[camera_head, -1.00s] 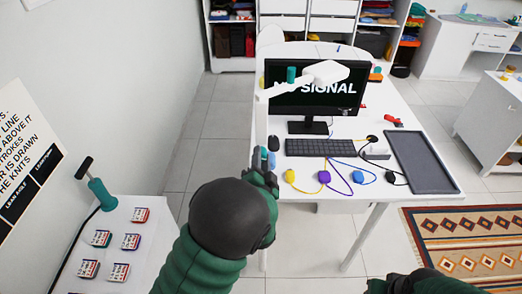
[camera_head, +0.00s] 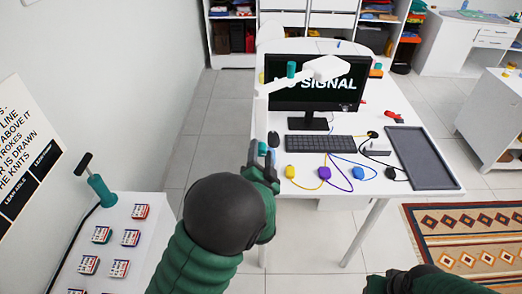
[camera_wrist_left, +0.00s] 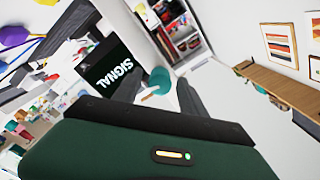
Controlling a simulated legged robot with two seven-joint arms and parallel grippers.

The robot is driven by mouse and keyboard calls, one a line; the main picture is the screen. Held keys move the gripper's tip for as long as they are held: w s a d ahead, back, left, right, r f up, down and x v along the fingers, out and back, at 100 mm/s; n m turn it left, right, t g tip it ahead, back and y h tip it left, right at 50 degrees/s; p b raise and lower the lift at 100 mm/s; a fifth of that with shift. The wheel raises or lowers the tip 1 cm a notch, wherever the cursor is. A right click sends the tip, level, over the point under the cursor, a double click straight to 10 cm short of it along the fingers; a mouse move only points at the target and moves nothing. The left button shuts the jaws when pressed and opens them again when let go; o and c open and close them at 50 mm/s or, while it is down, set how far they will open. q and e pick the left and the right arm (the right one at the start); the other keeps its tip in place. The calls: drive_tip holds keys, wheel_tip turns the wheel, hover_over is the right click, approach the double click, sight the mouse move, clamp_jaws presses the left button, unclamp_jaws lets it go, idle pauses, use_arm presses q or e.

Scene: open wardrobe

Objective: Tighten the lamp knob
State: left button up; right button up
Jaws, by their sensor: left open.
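The white desk lamp (camera_head: 326,68) stands at the desk's left edge, its arm reaching in front of the monitor. A teal knob (camera_head: 291,69) is on its upper arm. Another teal knob (camera_head: 262,148) is low on the lamp's post, just at my left gripper's fingers. My left gripper (camera_head: 263,157) is open. In the left wrist view a teal knob (camera_wrist_left: 160,78) shows between the dark fingers; I cannot tell whether they touch it. My right gripper (camera_head: 378,285) is at the bottom edge, apart from the lamp; its fingers are unclear.
The monitor (camera_head: 318,98) reads "NO SIGNAL" behind the lamp. A keyboard (camera_head: 320,149), colored plugs with cables and a dark tray (camera_head: 425,165) lie to the right. A white side table (camera_head: 150,210) with small boxes and a teal-handled tool (camera_head: 101,190) is at left.

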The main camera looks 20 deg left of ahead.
use_arm(q)
drive_tip(key=n+b, duration=0.1)
drive_tip(key=n, duration=0.1)
drive_tip(key=n+b, duration=0.2)
drive_tip(key=shift+f, duration=0.3)
drive_tip(key=n+b, duration=0.3)
drive_tip(key=n, duration=0.1)
drive_tip(key=n+b, duration=0.3)
drive_tip(key=shift+n+b, duration=0.3)
drive_tip(key=shift+b, duration=0.05)
drive_tip(key=n+b, duration=0.3)
drive_tip(key=n, duration=0.1)
drive_tip(key=shift+b, duration=0.4)
drive_tip(key=shift+r+n, duration=0.15)
drive_tip(key=shift+n, duration=0.15)
drive_tip(key=shift+r, duration=0.1)
drive_tip(key=shift+c, duration=0.3)
